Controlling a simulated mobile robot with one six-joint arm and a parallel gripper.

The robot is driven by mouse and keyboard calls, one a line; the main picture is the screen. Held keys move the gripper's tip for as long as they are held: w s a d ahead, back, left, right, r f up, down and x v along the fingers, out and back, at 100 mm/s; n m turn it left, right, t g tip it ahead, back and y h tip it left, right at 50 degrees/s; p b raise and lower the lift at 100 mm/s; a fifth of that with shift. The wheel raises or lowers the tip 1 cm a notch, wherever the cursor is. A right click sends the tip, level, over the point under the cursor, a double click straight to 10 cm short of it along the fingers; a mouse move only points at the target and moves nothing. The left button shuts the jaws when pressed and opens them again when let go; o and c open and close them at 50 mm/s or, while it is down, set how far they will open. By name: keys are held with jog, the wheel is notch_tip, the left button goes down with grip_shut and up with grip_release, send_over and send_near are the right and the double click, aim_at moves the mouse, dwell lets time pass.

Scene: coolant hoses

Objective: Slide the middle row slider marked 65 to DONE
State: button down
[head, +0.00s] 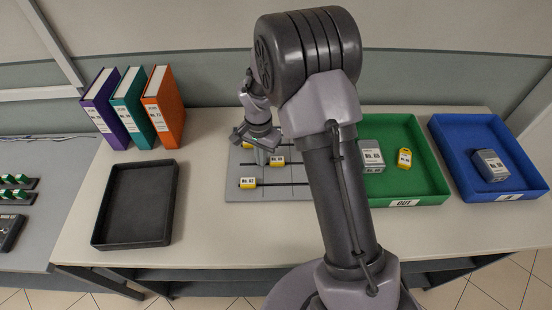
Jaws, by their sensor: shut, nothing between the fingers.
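The grey slider board (268,193) lies on the table, its right part hidden behind my arm. The middle row slider (276,160) is a yellow block with a white label, too small to read surely. It sits on its dark slot, right of the slot's left end. A front row slider (248,183) sits near the left end of its slot. Part of a back row slider shows beside my gripper. My gripper (261,158) is shut and empty, pointing down just left of the middle row slider. I cannot tell whether it touches it. No DONE mark is visible.
A black tray (99,240) lies left of the board. Purple, teal and orange binders (164,108) stand behind it. A green tray (425,185) marked OUT and a blue tray (455,135) are at right, holding small boxes. The table front is clear.

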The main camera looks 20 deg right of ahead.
aim_at(281, 159)
jog(key=shift+d, duration=0.1)
jog(key=shift+s+d, duration=0.35)
jog(key=shift+d, duration=0.75)
jog(key=shift+s+d, duration=0.4)
jog(key=shift+d, duration=0.75)
jog(key=shift+s+d, duration=0.35)
jog(key=shift+d, duration=0.85)
jog(key=shift+w+a+b, duration=0.15)
jog(key=shift+a+b, duration=0.15)
jog(key=shift+a, duration=0.4)
jog(key=shift+r, duration=0.15)
notch_tip(281, 159, up, 8)
jog(key=p, duration=0.5)
jog(key=shift+p, duration=0.4)
